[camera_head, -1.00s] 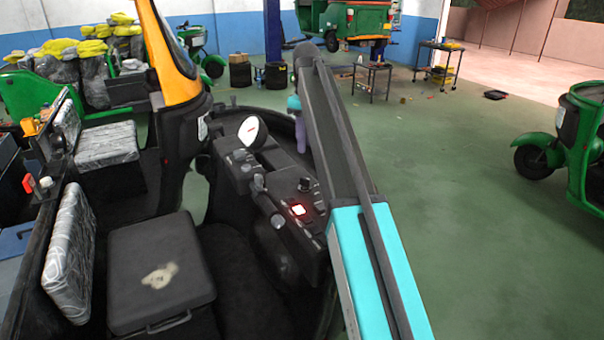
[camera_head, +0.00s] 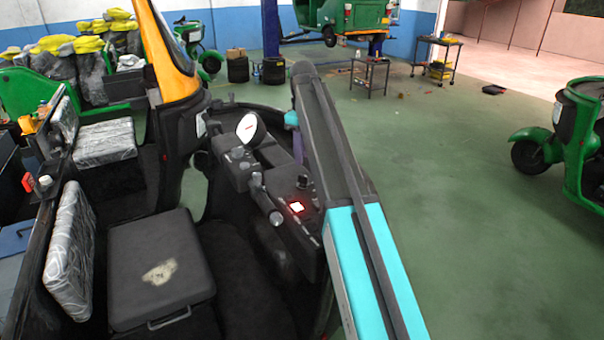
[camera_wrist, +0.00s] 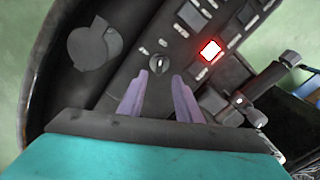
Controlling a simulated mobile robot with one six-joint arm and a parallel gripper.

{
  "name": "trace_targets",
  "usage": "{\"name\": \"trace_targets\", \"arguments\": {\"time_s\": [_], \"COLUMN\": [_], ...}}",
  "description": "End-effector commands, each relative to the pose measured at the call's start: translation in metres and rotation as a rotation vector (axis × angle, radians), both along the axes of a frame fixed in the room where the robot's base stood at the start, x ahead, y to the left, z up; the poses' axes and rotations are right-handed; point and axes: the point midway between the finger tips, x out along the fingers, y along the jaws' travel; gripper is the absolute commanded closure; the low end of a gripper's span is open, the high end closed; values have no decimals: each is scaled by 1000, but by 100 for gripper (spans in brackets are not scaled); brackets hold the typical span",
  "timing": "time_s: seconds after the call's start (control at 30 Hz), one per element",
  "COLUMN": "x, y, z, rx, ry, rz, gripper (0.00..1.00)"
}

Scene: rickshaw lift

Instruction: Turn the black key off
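The black key (camera_wrist: 159,64) is a small round knob on the dark dashboard panel (camera_wrist: 130,80) in the wrist view, just beyond my fingertips. In the head view the key (camera_head: 304,181) shows on the dashboard beside my arm. My gripper (camera_wrist: 158,78) has two purple fingers, spread apart with a gap between them and nothing held. The key lies ahead of that gap; I cannot tell whether the fingers touch it. A red light (camera_wrist: 210,50) glows on the panel to the right of the key. In the head view my arm hides most of the gripper.
Switches (camera_wrist: 192,15) and a lever (camera_wrist: 265,85) stand near the key. The rickshaw's round gauge (camera_head: 250,128) and black seat box (camera_head: 160,265) are to the left. A green rickshaw (camera_head: 575,145) stands at the right, with open floor between.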

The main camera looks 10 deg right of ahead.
Motion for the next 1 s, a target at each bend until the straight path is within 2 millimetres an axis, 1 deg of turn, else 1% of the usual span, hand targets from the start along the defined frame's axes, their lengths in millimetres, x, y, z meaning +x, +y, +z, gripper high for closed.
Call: {"name": "trace_targets", "arguments": {"time_s": [0.1,0.4,0.6,0.8,1.0], "x": [-1,-1,-1,0,0], "y": [0,0,0,0,0], "z": [-15,-53,-74,-84,-86], "rx": [0,1,0,0,0], "ry": [1,1,0,0,-1], "rz": [0,0,0,0,0], "gripper": [69,69,69,69,69]}}
